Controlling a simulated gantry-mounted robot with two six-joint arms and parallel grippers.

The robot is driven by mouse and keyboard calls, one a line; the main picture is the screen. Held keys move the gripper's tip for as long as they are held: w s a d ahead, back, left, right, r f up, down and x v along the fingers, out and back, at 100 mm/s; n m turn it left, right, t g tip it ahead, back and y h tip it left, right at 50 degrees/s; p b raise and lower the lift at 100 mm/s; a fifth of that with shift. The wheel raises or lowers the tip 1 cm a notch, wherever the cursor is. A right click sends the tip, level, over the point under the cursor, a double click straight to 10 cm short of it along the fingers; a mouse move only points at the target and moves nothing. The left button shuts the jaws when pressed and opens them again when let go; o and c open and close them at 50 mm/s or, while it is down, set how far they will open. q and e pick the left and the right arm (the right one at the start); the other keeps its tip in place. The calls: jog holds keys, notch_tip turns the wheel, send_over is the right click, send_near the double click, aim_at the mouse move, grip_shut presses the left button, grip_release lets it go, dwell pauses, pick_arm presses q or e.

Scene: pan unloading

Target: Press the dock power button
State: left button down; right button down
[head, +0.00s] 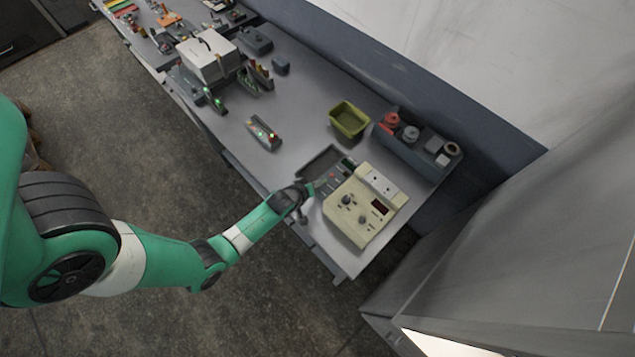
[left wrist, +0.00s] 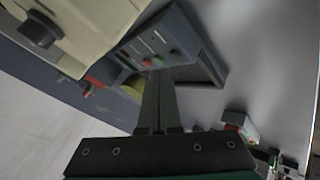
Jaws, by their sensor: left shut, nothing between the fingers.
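The dock is a dark grey unit with a sloped panel; it lies beside the beige instrument. I cannot tell which is the power button. My left gripper (head: 311,188) is shut and empty at the dock's near edge. The right gripper is not in view.
The beige instrument (head: 350,222) with knobs stands right of the dock. A green bin (head: 348,119), a grey rack of parts (head: 412,150) and a small box with lights (head: 263,133) stand around. Bare table (head: 300,105) lies between them.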

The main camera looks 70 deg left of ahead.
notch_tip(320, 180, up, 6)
jog(key=p, duration=0.5)
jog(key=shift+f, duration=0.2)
